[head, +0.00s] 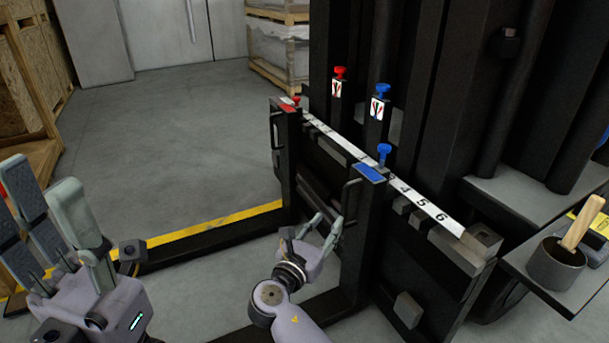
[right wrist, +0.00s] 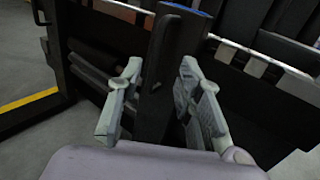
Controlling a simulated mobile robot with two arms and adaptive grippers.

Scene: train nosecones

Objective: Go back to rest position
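My right gripper (head: 326,222) is in the lower middle of the head view, in front of the black fork carriage. In the right wrist view its two grey fingers (right wrist: 160,70) are spread wide with nothing clamped between them. A black handle (head: 350,197) on the blue-marked upright stands close to it; the handle also shows between and beyond the fingers in the right wrist view (right wrist: 157,45). I cannot tell whether they touch. My left gripper (head: 55,195) is at the lower left of the head view, fingers raised and apart, and looks empty.
The carriage bears a numbered white scale (head: 425,202), a blue knob (head: 384,151) and a red knob (head: 296,100). A shelf at right holds a dark cup (head: 555,267) with a wooden handle. Wooden crates (head: 25,75) stand at left. Grey floor behind is clear.

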